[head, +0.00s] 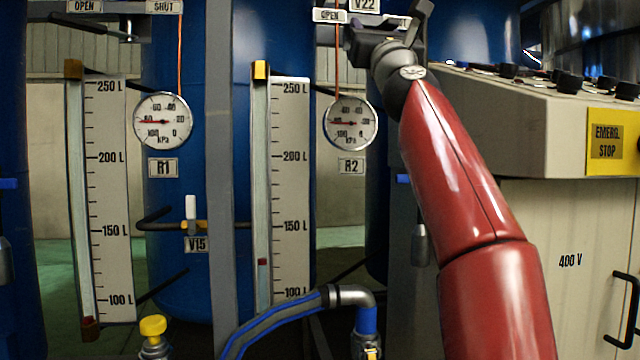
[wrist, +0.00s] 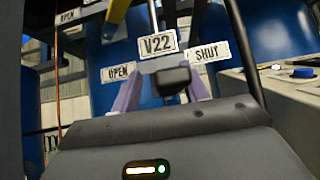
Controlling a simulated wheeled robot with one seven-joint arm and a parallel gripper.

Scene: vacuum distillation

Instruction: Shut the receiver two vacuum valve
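The V22 plate (wrist: 158,44) is in the middle of the wrist view, with an OPEN plate (wrist: 118,72) to its left and a SHUT plate (wrist: 209,52) to its right. A dark block, seemingly the end of the V22 valve handle (wrist: 172,80), stands below the V22 plate. My gripper (wrist: 165,88) has its two pale purple fingers apart, one on each side of this handle. A gap shows on the left; contact on the right is unclear. In the head view my gripper (head: 385,38) is at the top, just right of an OPEN plate, and hides the valve.
The R2 gauge (head: 350,122) hangs just below my gripper, beside the R2 level scale (head: 291,180). The R1 gauge (head: 163,121) and V15 valve (head: 191,212) are further left. A control cabinet with an EMERG. STOP plate (head: 607,142) stands close on the right.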

